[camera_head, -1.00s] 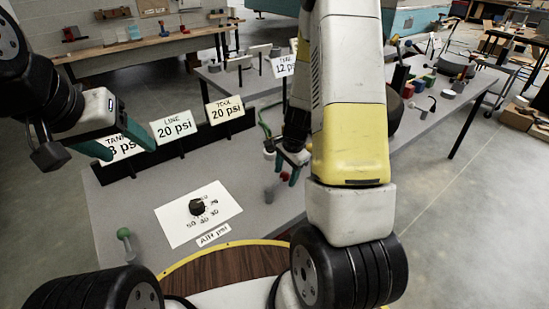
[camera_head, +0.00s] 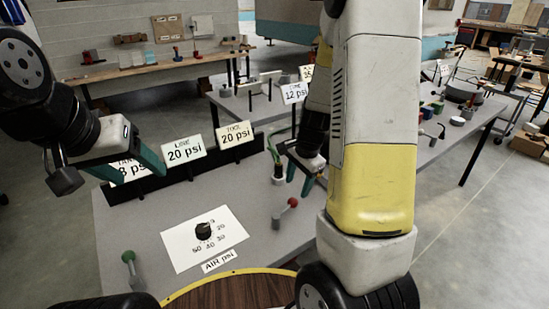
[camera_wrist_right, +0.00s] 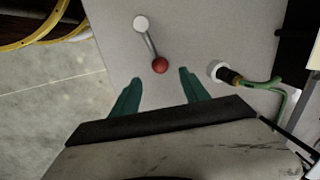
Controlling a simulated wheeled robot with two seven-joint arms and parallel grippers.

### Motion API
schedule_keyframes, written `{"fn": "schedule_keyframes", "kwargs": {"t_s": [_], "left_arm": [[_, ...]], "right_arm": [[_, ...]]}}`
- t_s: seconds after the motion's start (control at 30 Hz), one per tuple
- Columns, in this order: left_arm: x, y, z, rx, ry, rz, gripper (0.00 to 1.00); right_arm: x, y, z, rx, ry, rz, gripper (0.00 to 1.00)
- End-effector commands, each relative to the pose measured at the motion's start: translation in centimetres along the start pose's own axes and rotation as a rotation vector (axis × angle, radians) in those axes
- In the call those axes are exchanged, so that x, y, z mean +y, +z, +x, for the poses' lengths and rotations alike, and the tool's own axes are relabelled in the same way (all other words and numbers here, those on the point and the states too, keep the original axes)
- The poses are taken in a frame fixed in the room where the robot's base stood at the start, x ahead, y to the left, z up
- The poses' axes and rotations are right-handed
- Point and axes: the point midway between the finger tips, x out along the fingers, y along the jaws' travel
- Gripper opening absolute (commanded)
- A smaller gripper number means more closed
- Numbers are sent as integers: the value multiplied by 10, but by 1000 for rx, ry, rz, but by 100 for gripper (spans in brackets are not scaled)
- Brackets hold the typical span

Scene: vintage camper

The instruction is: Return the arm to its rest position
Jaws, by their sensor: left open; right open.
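My right arm comes down at the centre right of the head view. Its gripper (camera_head: 299,180) is open, with teal fingers and nothing between them, above the grey table (camera_head: 130,222). In the right wrist view this gripper (camera_wrist_right: 160,92) is spread and empty, and a lever with a red knob (camera_wrist_right: 160,65) lies just beyond the fingertips, apart from them. The red knob (camera_head: 292,202) also shows in the head view, below the gripper. My left gripper (camera_head: 124,168) is open and empty at the left, in front of the pressure signs.
A dial card (camera_head: 183,247) with a black knob lies on the table. A green-knobbed lever (camera_head: 129,257) stands at front left. A hose fitting (camera_wrist_right: 219,71) is beside the right finger. Sign cards (camera_head: 185,150) line the table's back. A second table with items stands at right.

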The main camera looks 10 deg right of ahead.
Motion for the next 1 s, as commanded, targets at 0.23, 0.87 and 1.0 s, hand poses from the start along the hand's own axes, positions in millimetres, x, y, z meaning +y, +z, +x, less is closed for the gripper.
{"fn": "schedule_keyframes", "kwargs": {"t_s": [0.23,0.87,1.0], "left_arm": [[0,0,0,0,0,0,63],[0,0,0,0,0,0,63],[0,0,0,0,0,0,63]], "right_arm": [[-10,35,-73,-23,-123,-234,53],[70,139,-244,244,-306,-1115,53],[78,144,-249,270,-298,-1165,53]]}}
